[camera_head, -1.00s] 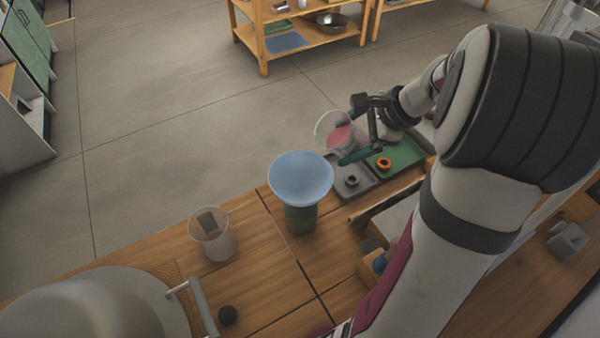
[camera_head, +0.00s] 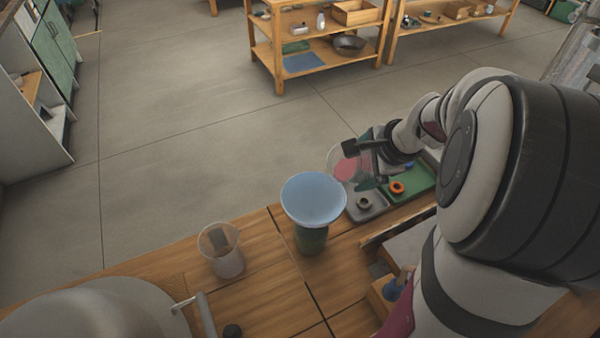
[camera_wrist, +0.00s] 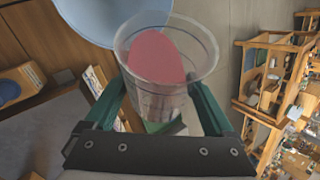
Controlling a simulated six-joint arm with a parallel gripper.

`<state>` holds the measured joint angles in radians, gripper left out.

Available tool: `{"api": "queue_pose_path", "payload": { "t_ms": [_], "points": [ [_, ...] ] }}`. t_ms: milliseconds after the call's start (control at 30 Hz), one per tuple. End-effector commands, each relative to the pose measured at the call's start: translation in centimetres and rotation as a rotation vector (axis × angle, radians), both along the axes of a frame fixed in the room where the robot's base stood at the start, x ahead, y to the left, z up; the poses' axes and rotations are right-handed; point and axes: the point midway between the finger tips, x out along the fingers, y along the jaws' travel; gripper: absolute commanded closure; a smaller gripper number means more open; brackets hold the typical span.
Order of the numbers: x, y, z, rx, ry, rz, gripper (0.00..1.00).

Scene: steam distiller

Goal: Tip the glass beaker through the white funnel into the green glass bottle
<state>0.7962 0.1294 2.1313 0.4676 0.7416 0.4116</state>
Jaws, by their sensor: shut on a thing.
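The glass beaker (camera_head: 345,169) is clear and has pink contents. My gripper (camera_head: 363,165) is shut on it and holds it in the air, behind and right of the funnel. In the wrist view the beaker (camera_wrist: 185,75) sits between my green fingers (camera_wrist: 163,90), its mouth partly facing the camera. I cannot tell its exact tilt. The white funnel (camera_head: 313,199) looks pale blue and sits in the mouth of the green glass bottle (camera_head: 311,240), which stands upright on the wooden table. The funnel's rim (camera_wrist: 97,20) shows beside the beaker in the wrist view.
Another clear cup (camera_head: 222,250) with something grey inside stands left of the bottle. A large rounded vessel (camera_head: 85,310) fills the lower left. Grey and green trays (camera_head: 415,191) with small rings lie right of the funnel. My arm covers the right side.

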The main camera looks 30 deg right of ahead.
Motion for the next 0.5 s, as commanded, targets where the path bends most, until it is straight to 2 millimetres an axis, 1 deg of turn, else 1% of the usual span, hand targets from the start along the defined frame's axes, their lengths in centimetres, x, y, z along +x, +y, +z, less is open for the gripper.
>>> {"api": "queue_pose_path", "payload": {
  "t_ms": [500],
  "points": [
    [0.02,0.07,0.93,-0.122,0.0,0.002,0.84]
  ]
}}
